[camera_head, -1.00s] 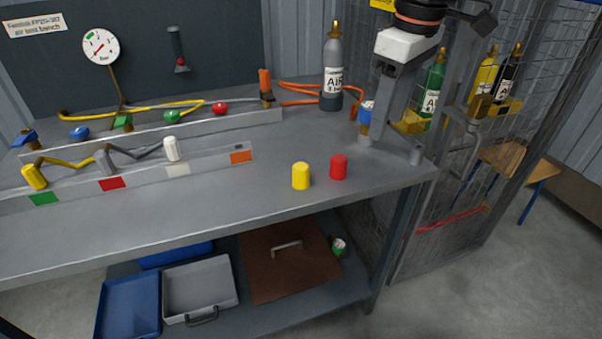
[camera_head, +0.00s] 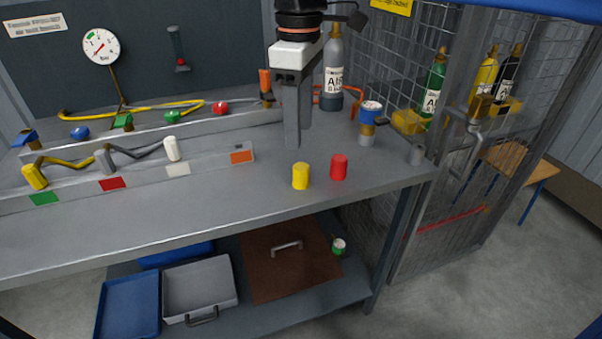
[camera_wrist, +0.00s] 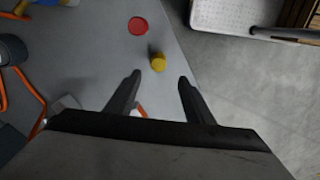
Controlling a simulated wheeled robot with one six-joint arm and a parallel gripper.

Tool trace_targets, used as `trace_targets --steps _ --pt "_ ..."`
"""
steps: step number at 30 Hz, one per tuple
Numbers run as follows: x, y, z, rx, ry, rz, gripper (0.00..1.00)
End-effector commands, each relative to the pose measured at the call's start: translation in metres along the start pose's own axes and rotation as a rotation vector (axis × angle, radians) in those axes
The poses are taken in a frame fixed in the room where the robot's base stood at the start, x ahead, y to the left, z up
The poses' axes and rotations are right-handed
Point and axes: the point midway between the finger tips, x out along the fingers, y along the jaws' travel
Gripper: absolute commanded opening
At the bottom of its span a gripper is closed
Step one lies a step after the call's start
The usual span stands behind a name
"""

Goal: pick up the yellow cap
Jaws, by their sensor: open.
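The yellow cap (camera_head: 300,176) stands upright on the grey workbench (camera_head: 215,200), near its front right part. A red cap (camera_head: 339,167) stands just to its right, apart from it. My gripper (camera_head: 298,145) points down above the bench, behind the yellow cap in the head view. In the wrist view my gripper (camera_wrist: 157,76) is open and empty, with the yellow cap (camera_wrist: 158,62) ahead of the gap between its fingers. The red cap (camera_wrist: 138,26) lies farther up and left there. Nothing hides the yellow cap.
A grey AIR cylinder (camera_head: 332,75) and a blue-topped fitting (camera_head: 369,115) stand toward the back right. A rail with coloured labels (camera_head: 210,166) runs along the left. A mesh cage (camera_head: 445,150) borders the right side. The bench front before the caps is clear.

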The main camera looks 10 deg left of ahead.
Motion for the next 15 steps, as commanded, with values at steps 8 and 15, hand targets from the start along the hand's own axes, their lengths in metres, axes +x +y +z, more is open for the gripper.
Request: trace_targets --steps 8,15 --pt "0.044 0.0 0.001 0.001 -0.001 -0.001 0.48" --pt "0.059 0.001 0.001 0.001 0.0 0.0 0.48"
